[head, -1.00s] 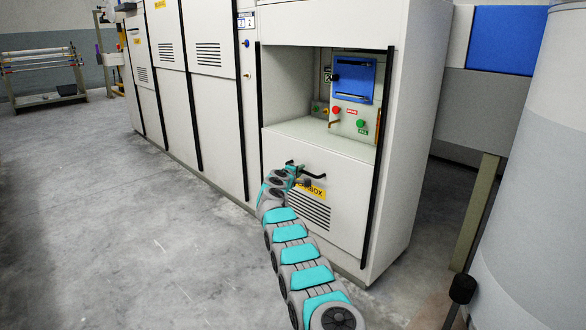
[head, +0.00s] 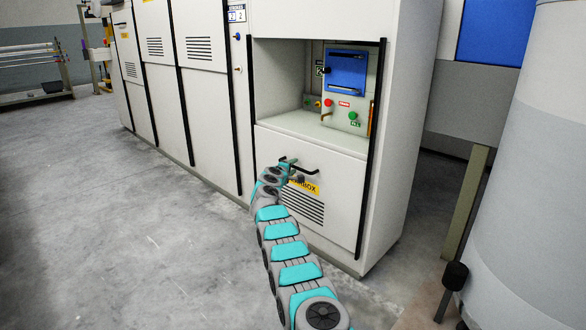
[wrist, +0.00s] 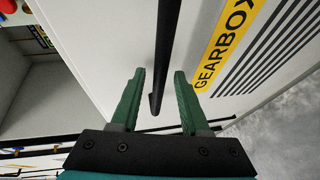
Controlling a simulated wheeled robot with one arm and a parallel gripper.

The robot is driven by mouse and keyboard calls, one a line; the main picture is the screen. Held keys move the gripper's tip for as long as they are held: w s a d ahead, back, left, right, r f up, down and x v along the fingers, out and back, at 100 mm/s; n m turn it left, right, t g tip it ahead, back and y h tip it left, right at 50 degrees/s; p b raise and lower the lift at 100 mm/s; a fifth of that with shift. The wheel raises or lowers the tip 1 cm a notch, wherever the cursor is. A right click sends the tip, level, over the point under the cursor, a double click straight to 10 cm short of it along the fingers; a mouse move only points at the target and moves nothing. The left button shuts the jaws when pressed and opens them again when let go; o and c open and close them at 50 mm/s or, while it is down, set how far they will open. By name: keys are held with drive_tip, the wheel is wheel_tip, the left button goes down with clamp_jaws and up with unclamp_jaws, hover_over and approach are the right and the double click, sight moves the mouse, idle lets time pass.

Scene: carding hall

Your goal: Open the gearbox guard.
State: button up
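The gearbox guard (head: 335,190) is a pale panel low on the machine, with a yellow GEARBOX label (wrist: 222,45), a slotted vent (head: 302,207) and a black bar handle (head: 306,168). It looks shut. My gripper (head: 287,162) is at the left end of the handle, in front of the panel. In the wrist view, its two green fingers (wrist: 159,82) stand apart, and the end of the black handle (wrist: 165,50) shows between them. There is a visible gap on both sides. How deep the handle lies between the fingers is unclear.
Above the guard is a recess with a ledge (head: 312,132), a blue box (head: 346,72) and coloured buttons. A large pale cylinder (head: 540,190) and a post (head: 465,205) stand at the right. The floor (head: 130,230) at the left is clear.

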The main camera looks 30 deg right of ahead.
drive_tip(key=shift+s+d, duration=0.1)
idle(0.3)
drive_tip(key=shift+s+a+r, duration=0.25)
drive_tip(key=shift+s+a, duration=0.05)
drive_tip(key=shift+a, duration=0.15)
drive_tip(key=shift+v, duration=0.8)
drive_tip(key=v, duration=0.5)
drive_tip(key=shift+f+b, duration=0.15)
drive_tip(key=shift+b, duration=0.25)
